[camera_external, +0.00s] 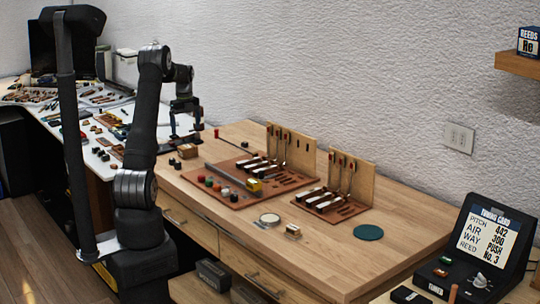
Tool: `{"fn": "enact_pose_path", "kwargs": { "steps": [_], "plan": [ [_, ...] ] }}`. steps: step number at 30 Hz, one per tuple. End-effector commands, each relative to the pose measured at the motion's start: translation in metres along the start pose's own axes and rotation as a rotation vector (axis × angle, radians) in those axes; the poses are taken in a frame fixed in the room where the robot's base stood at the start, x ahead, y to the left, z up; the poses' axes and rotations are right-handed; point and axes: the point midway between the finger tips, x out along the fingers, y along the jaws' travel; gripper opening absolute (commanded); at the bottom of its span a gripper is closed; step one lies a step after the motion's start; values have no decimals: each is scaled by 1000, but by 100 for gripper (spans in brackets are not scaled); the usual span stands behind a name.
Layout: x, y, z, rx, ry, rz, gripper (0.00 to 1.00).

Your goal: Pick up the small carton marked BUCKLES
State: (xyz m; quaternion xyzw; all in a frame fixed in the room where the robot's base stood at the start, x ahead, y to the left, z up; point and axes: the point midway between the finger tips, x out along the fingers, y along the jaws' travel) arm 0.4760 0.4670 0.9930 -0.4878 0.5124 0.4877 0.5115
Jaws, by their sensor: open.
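I cannot read the word BUCKLES on anything in this view, so I cannot tell which thing is that carton. A small pale block or carton (293,231) stands on the wooden bench near its front edge; any marking on it is too small to read. A small yellow box (254,186) stands on the brown mat. A dark blue box marked REEDS (528,41) is on the shelf at the upper right. My gripper (187,136) is open, points down and looks empty, above the back-left area where the white table meets the bench.
A brown mat (222,187) with tools and upright boards (352,177) fills the middle of the wooden bench. A sign display (490,240) stands at right. Bare bench is at front right.

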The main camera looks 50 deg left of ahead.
Motion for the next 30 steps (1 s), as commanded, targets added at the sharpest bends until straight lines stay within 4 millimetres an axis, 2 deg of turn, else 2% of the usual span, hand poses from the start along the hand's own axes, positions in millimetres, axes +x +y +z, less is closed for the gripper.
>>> {"fn": "enact_pose_path", "kwargs": {
  "steps": [1, 4, 12, 21, 30],
  "plan": [
    [11, 0, 0, 0, 2, 2, 89],
    [28, 0, 0, -1, 1, 1, 89],
    [47, 0, -2, -1, 0, 0, 89],
    [88, 1, -8, -2, 0, 1, 89],
    [94, 1, -7, -2, -2, 0, 89]
  ]
}}
